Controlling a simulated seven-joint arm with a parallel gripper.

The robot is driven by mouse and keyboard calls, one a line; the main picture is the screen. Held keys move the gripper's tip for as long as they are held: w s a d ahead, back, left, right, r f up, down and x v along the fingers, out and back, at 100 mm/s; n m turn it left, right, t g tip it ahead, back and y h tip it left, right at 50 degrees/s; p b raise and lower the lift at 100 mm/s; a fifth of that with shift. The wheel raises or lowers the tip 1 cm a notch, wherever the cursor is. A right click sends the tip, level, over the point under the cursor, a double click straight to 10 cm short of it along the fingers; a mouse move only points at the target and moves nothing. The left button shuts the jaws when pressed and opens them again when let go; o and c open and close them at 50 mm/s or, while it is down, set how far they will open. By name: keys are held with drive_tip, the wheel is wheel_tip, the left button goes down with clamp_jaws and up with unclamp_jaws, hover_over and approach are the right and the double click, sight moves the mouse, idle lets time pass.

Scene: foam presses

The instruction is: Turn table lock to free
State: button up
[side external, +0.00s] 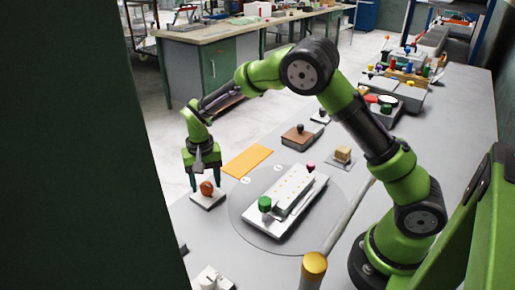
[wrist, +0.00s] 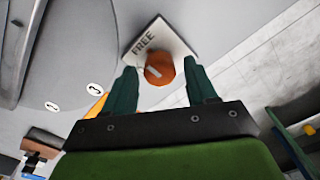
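The table lock is an orange-brown round knob (side external: 207,188) on a small white plate (side external: 207,202) at the table's left edge. In the wrist view the knob (wrist: 160,68) shows a pale pointer line, and the plate (wrist: 176,37) bears the word FREE beyond it. My gripper (side external: 204,184) points down over the lock. Its two dark green fingers stand wide apart on either side of the knob, with visible gaps in the wrist view (wrist: 162,75). It is open and holds nothing. The round grey turntable (side external: 245,217) lies right of the lock.
A white fixture (side external: 296,193) with a green knob (side external: 265,203) sits on the turntable. An orange mat (side external: 247,161) lies behind the lock. A brown block with a black knob (side external: 300,134) stands farther back. A gold-capped post (side external: 314,265) rises in front.

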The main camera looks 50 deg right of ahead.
sight(206, 184)
drive_tip(key=shift+o, duration=0.3)
wheel_tip(206, 184, up, 17)
idle(0.5)
drive_tip(key=shift+f, duration=0.1)
drive_tip(key=s+d+r+n+t+y, duration=0.1)
drive_tip(key=s+d+t, duration=0.1)
drive_tip(key=s, duration=1)
drive_tip(key=s+d+r+n+t+y, duration=0.1)
drive_tip(key=s+t, duration=0.4)
drive_tip(key=s, duration=0.7)
drive_tip(key=shift+s+d+r+n, duration=0.2)
drive_tip(key=shift+d+r+n, duration=0.3)
drive_tip(key=shift+d+r, duration=0.25)
